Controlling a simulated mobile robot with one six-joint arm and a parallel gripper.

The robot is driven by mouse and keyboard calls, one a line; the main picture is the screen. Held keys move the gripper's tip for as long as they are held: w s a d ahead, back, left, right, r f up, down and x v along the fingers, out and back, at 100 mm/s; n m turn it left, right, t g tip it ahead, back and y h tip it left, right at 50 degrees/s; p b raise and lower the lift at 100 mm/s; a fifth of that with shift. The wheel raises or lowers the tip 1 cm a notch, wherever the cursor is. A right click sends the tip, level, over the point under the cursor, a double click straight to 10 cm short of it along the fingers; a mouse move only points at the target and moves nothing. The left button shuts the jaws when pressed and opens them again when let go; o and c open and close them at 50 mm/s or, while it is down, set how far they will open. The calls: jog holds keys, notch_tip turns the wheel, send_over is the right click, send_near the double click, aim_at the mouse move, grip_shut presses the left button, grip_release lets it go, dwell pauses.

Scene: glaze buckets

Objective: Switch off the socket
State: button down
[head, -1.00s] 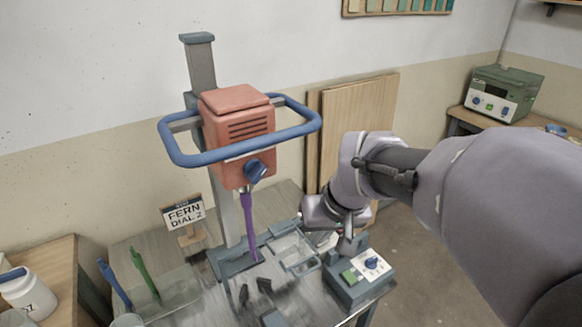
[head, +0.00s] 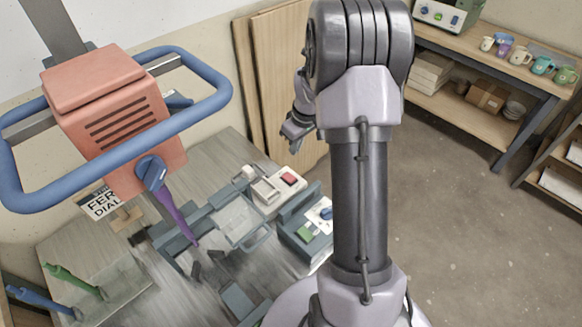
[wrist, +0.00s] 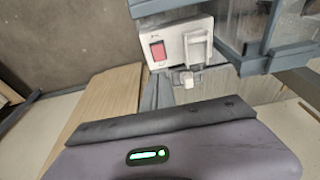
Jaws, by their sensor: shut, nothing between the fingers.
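The socket (head: 268,203) is a pale box on the bench by the wall, with a red switch (head: 289,179) on its right part. In the wrist view the socket (wrist: 174,58) shows near the top, with the red switch (wrist: 158,51) at its left and a white plug-like block (wrist: 195,46) beside it. I cannot tell which way the switch is tipped. My gripper (head: 294,143) is shut and empty, held above and beyond the socket, apart from it. In the wrist view its grey-purple body fills the bottom.
A control box (head: 304,233) with a green button and blue knob stands right of the socket. The red mixer (head: 115,115) with its blue ring handle hangs over the bench at left. Wooden boards (head: 280,85) lean on the wall behind my gripper. Open floor lies right.

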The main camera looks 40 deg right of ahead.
jog(key=b, duration=0.5)
send_near(292, 179)
jog(key=x, duration=0.2)
jog(key=w+x, duration=0.1)
jog(key=x, duration=0.2)
jog(key=shift+w+a+f, duration=0.1)
jog(key=shift+a+f, duration=0.05)
jog(key=shift+f, duration=0.5)
jog(key=shift+f+b, duration=0.3)
jog(key=shift+b, duration=0.2)
jog(key=shift+s+f+b, duration=0.15)
jog(key=shift+s+b, duration=0.15)
jog(key=shift+s, duration=0.35)
jog(key=shift+w, duration=0.2)
jog(key=shift+w+r, duration=0.2)
jog(key=shift+w, duration=0.55)
